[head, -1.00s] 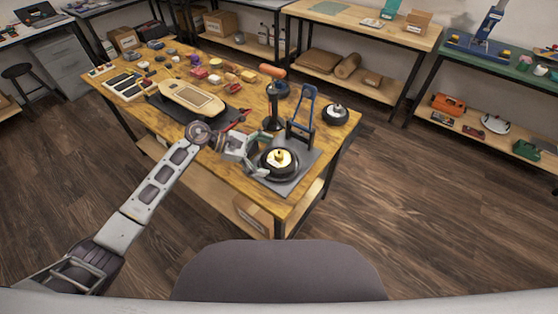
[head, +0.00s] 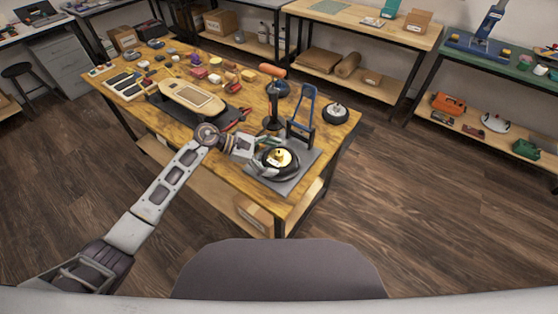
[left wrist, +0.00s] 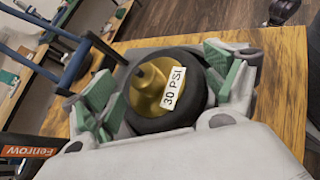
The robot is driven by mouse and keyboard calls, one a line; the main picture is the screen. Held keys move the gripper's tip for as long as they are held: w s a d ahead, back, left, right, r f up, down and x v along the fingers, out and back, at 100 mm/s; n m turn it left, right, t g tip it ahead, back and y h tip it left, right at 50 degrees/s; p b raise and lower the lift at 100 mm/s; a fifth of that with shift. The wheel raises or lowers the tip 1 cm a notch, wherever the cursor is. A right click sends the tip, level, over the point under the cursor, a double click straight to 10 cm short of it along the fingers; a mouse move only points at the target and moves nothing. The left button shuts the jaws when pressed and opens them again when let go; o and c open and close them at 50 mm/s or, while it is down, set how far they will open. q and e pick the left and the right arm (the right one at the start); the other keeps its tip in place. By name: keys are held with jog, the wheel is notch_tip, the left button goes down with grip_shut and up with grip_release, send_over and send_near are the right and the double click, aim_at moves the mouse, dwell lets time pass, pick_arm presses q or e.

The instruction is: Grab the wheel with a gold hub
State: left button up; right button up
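The wheel with a gold hub (head: 283,157) lies on a grey base plate (head: 308,165) at the near right corner of the wooden table. In the left wrist view, this wheel (left wrist: 150,88) has a black tyre and a white "30 PSI" label. My left gripper (head: 270,156) is at the wheel, with its green-padded fingers on opposite sides of the tyre. In the left wrist view, the left gripper (left wrist: 163,84) looks open, its pads close beside the tyre; I cannot tell whether they touch. My right gripper is not in view.
A blue upright frame (head: 303,112) stands on the plate just behind the wheel. Another black wheel (head: 335,112) lies farther back at the right. A skateboard deck (head: 192,98), tools and small coloured parts crowd the left of the table.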

aim_at(273, 160)
pick_arm(q)
jog(key=c, duration=0.9)
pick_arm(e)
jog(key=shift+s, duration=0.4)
pick_arm(q)
jog(key=shift+r, duration=0.15)
jog(key=shift+w+r, duration=0.1)
jog(key=shift+r, duration=0.45)
notch_tip(273, 160, up, 9)
jog(key=shift+f, duration=0.15)
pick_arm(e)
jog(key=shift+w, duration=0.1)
